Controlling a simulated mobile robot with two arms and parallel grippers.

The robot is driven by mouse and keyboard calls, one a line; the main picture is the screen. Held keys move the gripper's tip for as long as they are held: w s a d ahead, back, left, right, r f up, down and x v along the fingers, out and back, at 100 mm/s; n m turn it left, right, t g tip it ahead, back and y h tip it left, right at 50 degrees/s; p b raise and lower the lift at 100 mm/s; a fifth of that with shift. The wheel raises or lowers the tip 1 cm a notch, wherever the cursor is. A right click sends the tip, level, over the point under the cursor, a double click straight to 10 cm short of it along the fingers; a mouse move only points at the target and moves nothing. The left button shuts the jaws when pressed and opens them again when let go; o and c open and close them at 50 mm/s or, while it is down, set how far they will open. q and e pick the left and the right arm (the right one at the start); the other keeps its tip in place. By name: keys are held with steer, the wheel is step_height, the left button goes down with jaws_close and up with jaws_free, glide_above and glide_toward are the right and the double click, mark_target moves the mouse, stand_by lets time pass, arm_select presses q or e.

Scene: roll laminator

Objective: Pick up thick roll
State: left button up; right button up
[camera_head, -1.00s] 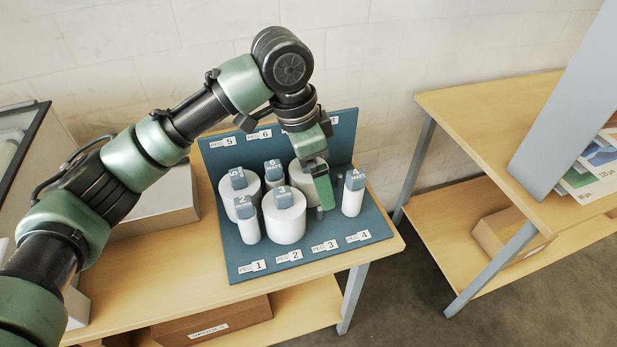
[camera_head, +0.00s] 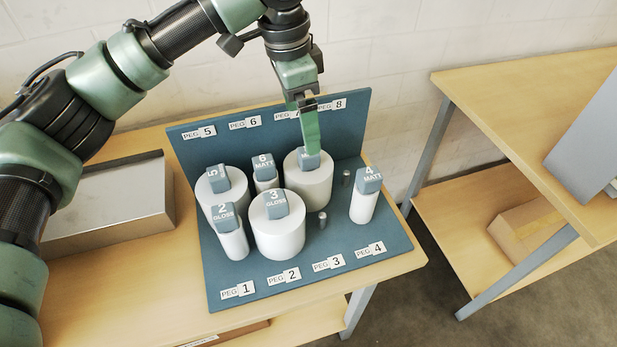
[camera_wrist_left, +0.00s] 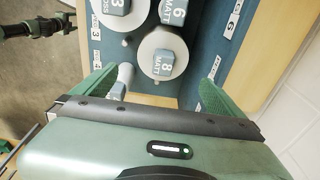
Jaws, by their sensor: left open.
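Thick white rolls stand upright on the blue peg board (camera_head: 345,262). One is the thick roll with tag 8 MATT (camera_wrist_left: 163,52), at the back right of the group in the head view (camera_head: 308,184). Thick roll 3 GLOSS (camera_head: 278,228) is at the front and thick roll 5 (camera_head: 222,192) at the back left. My left gripper (camera_head: 311,145) points down over the tag 8 roll. In the left wrist view its open fingers (camera_wrist_left: 155,76) are spread wide, with that roll ahead between them. Any finger contact is unclear.
Thin rolls 2 GLOSS (camera_head: 231,236), 6 MATT (camera_head: 265,178) and 4 MATT (camera_head: 364,202) stand close by. Bare metal pegs (camera_head: 322,222) show right of roll 3. A grey box (camera_head: 110,205) lies left on the table. Another wooden table (camera_head: 520,120) is at right.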

mark_target(310, 162)
arm_select(q)
steer(key=shift+w+f, duration=0.35)
steer(key=shift+f, duration=0.25)
steer(key=shift+w+f, duration=0.25)
steer(key=shift+f, duration=0.05)
steer(key=f, duration=0.3)
steer(key=f+p, duration=0.1)
steer(key=shift+s+d+f, duration=0.25)
steer(key=shift+d+f, duration=0.1)
steer(key=shift+f, duration=0.05)
steer(key=shift+w+d+f, duration=0.1)
steer(key=shift+w+f, duration=0.05)
steer(key=shift+f, duration=0.45)
steer(key=f, duration=0.1)
steer(key=f+p, duration=0.1)
steer(key=f, duration=0.1)
steer(key=f+p, duration=0.1)
steer(key=shift+d+f, duration=0.15)
steer(key=shift+d, duration=0.2)
steer(key=shift+w+f, duration=0.1)
steer(key=shift+f, duration=0.25)
arm_select(e)
steer(key=shift+w+d+r, duration=0.1)
steer(key=shift+w+r, duration=0.15)
steer(key=shift+r, duration=0.35)
steer(key=shift+w+r, duration=0.25)
steer(key=shift+r, duration=0.3)
arm_select(q)
steer(key=shift+r, duration=0.1)
steer(key=c, duration=1.7)
